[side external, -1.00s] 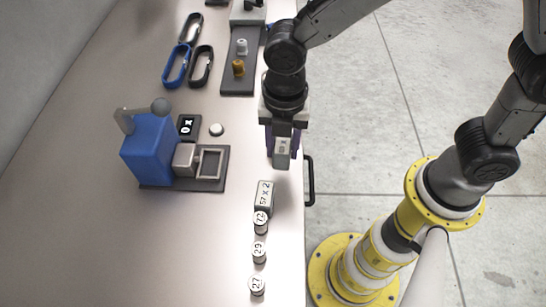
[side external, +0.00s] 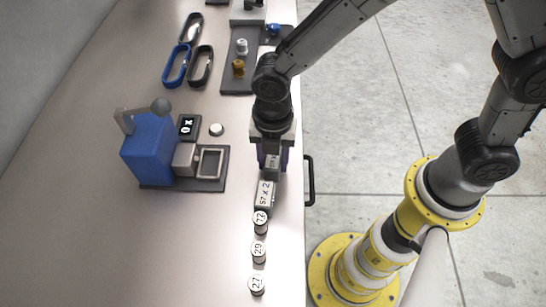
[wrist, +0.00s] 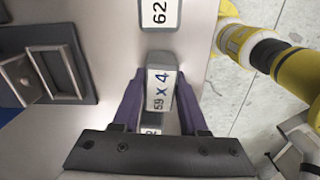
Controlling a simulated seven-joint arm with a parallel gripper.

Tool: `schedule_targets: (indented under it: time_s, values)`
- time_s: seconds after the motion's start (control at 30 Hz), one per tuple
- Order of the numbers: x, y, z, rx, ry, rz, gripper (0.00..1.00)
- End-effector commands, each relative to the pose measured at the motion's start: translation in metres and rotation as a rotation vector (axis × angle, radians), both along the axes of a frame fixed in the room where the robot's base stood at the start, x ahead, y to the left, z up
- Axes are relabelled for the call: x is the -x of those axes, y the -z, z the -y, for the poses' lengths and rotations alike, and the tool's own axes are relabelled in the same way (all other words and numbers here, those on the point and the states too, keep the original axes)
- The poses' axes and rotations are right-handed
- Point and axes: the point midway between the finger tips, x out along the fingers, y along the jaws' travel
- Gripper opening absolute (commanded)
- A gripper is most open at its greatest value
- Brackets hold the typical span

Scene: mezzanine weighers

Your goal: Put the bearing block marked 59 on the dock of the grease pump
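The bearing block marked 59 x 4 (wrist: 159,90) is a small grey block with a white label, seen in the middle of the wrist view. My gripper (wrist: 158,84) has its purple fingers on either side of this block. The fingers appear open, and any contact is hard to make out. In the side view my gripper (side external: 272,168) is low over the table's right edge and hides most of this block. The blue grease pump (side external: 150,150) stands to the left. Its dock is an empty square frame (side external: 221,164), also at left in the wrist view (wrist: 80,78).
A block marked 57 x 2 (side external: 264,194) stands just in front of my gripper. A block marked 62 (wrist: 158,15) is on the other side. Round weights 72 (side external: 260,221), 29 (side external: 258,252) and 27 (side external: 257,285) line the edge. The table between gripper and dock is clear.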

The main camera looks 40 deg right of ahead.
Motion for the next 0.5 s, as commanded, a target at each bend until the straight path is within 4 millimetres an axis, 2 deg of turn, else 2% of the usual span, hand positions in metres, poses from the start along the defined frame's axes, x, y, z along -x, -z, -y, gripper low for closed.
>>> schedule_targets:
  time_s: [0.03, 0.13, 0.17, 0.5]
  values:
    - [-0.0002, -0.0001, -0.0001, 0.000, 0.000, 0.000, 0.51]
    - [-0.0002, -0.0002, -0.0001, 0.000, 0.000, 0.000, 0.69]
    - [-0.0002, -0.0002, -0.0001, -0.001, 0.000, 0.001, 0.72]
    - [-0.0002, -0.0009, -0.0001, -0.001, 0.000, 0.001, 0.72]
